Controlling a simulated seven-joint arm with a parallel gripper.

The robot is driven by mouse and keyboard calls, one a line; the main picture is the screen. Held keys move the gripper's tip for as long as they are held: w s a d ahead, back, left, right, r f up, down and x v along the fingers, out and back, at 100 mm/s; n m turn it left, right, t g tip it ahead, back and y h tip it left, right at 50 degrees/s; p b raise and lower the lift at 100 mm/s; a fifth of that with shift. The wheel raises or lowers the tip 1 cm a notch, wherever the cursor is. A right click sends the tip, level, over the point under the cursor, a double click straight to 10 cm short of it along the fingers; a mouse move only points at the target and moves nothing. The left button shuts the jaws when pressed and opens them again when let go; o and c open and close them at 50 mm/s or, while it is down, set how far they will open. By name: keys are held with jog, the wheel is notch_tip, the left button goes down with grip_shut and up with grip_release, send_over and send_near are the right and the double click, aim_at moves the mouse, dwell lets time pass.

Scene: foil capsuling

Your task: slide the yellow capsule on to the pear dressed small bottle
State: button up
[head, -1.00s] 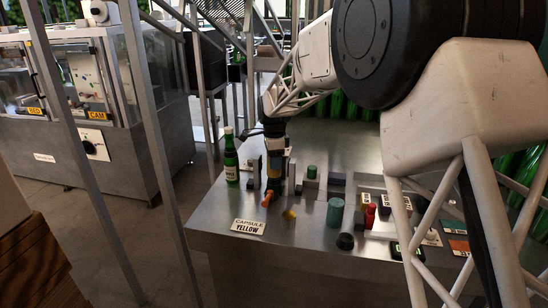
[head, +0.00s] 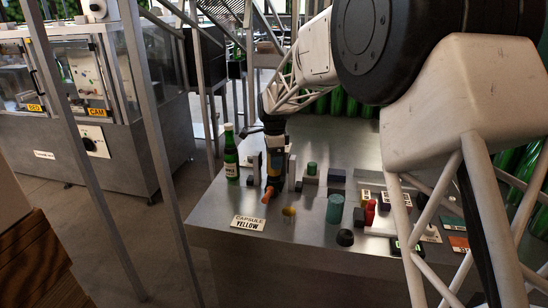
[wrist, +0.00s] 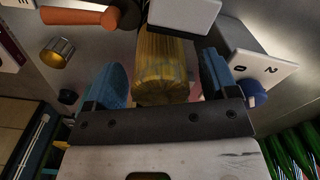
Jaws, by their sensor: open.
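A yellow, ridged cylinder (wrist: 163,72), which looks like the yellow capsule, stands between the two blue fingers of my gripper (wrist: 160,62) in the wrist view. The fingers are apart, one on each side of it. Whether they touch it, and whether a bottle is inside or under it, I cannot tell. In the head view my gripper (head: 275,172) is low over the left part of the bench, and its fingertips are partly hidden. No pear label can be read.
A green bottle (head: 231,155) stands left of my gripper. A teal cylinder (head: 335,208) and a dark round piece (head: 345,237) stand to the right.

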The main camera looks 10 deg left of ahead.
jog(key=shift+r, duration=0.1)
jog(key=shift+r, duration=3.85)
jog(key=shift+s+d+r, duration=0.1)
jog(key=shift+d, duration=0.15)
jog(key=s+d+r+n+t, duration=0.1)
jog(key=s+d+r+n, duration=0.25)
jog(key=s+d, duration=0.75)
jog(key=s+d+r+n, duration=0.35)
jog(key=s+d, duration=0.55)
jog(key=d, duration=0.3)
jog(key=s+d+f+n, duration=0.2)
jog(key=s+d, duration=0.2)
jog(key=s, duration=0.5)
jog(key=s+d+f+n+t, duration=0.1)
jog(key=s+d, duration=0.4)
jog(key=s, duration=0.5)
jog(key=s+d+f+n, duration=0.3)
jog(key=s+d, duration=0.2)
jog(key=s, duration=0.4)
jog(key=shift+s+f+t, duration=0.15)
jog(key=shift+f+t, duration=0.15)
